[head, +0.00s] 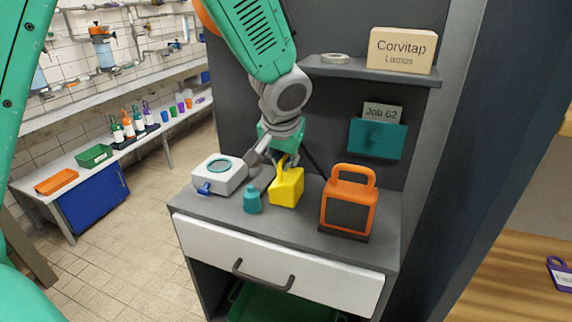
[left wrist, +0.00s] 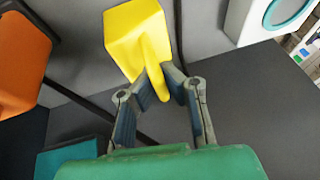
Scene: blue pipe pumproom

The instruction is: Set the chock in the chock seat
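The yellow block with an upright handle, which I take to be the chock (head: 287,189), is on the grey cabinet top, between a teal bottle and an orange lantern. In the left wrist view the chock (left wrist: 137,32) is at the top centre, its handle pointing toward me. My left gripper (head: 284,160) comes down from above onto this handle. In the left wrist view the fingers of my left gripper (left wrist: 158,78) are on both sides of the handle and look closed on it. I cannot make out a chock seat. My right gripper is not in view.
A white box with a teal ring (head: 218,176) stands left of the teal bottle (head: 252,201). The orange lantern (head: 348,203) stands close on the right. A shelf (head: 370,72) with a Corvitap box (head: 402,50) and a teal wall pocket (head: 377,139) are behind. The cabinet's drawer (head: 275,265) is shut.

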